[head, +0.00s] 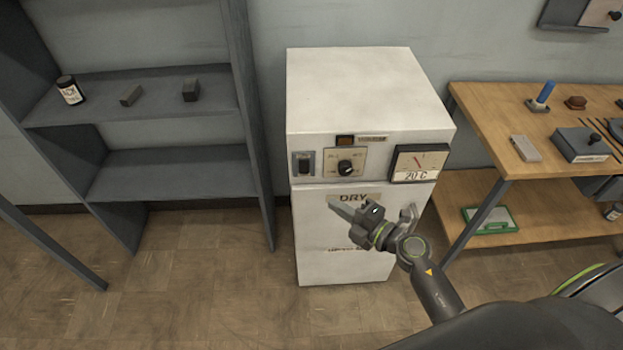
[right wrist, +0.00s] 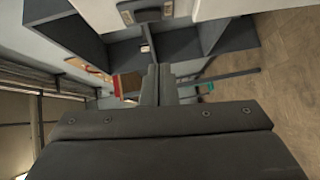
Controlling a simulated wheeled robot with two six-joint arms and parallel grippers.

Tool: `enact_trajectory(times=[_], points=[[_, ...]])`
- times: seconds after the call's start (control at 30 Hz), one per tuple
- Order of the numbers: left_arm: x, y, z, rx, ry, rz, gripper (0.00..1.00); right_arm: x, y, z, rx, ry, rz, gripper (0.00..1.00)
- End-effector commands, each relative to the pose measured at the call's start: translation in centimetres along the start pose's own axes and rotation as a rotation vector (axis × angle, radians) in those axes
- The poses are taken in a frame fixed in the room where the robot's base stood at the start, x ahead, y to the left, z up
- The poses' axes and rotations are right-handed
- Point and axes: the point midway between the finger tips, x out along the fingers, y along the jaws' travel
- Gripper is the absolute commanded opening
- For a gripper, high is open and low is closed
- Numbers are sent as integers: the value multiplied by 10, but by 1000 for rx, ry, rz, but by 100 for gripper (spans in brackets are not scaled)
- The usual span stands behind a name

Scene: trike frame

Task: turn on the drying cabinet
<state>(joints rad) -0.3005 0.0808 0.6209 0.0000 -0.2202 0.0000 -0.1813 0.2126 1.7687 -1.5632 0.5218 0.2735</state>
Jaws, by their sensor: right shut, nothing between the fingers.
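The white drying cabinet (head: 368,95) stands against the wall in the middle of the head view. Its control panel has a dark rocker switch (head: 305,164) at the left, a black dial (head: 345,167), a dark amber lamp window (head: 345,140) above it, and a gauge (head: 415,165) marked 20 °C. My right gripper (head: 338,204) is shut and empty in front of the cabinet door, below the panel, pointing left. In the right wrist view its closed fingers (right wrist: 158,86) show, with part of the white cabinet (right wrist: 95,14) at the top. My left gripper is not in view.
A grey shelf unit (head: 180,161) with a dark jar (head: 70,90) and two small blocks stands left of the cabinet. A wooden bench (head: 470,100) with tools stands close on the right. Floor in front of the cabinet is clear.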

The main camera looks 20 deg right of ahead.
Motion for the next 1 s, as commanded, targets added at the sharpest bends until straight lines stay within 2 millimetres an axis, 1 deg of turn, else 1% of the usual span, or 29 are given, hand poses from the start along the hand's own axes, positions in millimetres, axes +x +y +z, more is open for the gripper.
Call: enact_trajectory(times=[0.03, 0.2, 0.4, 0.5, 0.63, 0.8, 1.0], points=[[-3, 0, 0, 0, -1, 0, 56, 11, 3, -1, 2, 1, 3, 0], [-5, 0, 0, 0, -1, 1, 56, 48, 2, 0, 3, 1, 3, 0], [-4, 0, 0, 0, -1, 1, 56, 88, 0, 1, 1, 2, 1, 0], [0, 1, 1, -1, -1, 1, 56, 97, -1, 14, -2, 1, -1, 0], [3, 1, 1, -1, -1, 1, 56, 106, 0, 23, -1, 1, 0, 0], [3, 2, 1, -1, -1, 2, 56, 110, 0, 28, 1, 0, 0, 0], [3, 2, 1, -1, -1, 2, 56, 110, 0, 28, 1, 0, 0, 0]])
